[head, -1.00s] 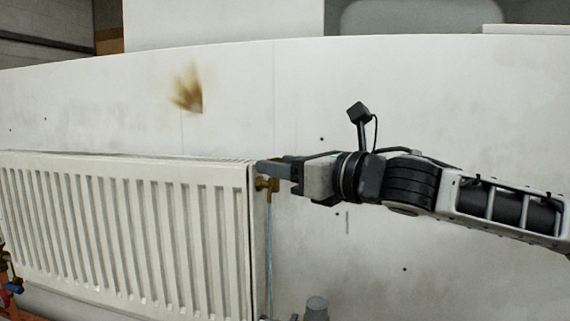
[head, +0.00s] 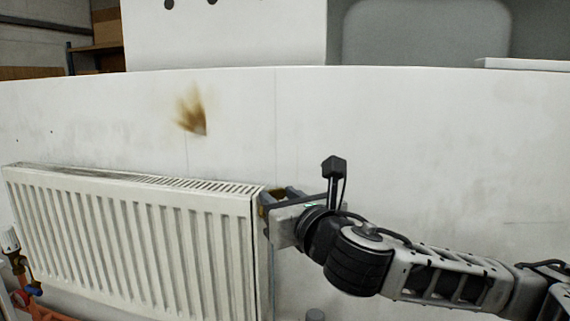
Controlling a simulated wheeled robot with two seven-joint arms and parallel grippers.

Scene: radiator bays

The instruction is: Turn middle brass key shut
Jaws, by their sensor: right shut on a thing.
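A brass key (head: 277,191) shows as a small patch of brass at the top right corner of the white radiator (head: 150,235). My right gripper (head: 272,197) reaches in from the right and is shut on the key, with its fingers beside the radiator's end. The gripper and fingers hide most of the key, so its angle cannot be told. I cannot see any other brass key to compare it with. My left gripper is not in view.
A white valve head (head: 10,241) with a blue-handled fitting (head: 34,288) stands at the radiator's left end. A white wall (head: 420,160) with a brown scorch mark (head: 192,111) is behind. A grey cap (head: 315,315) shows at the bottom.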

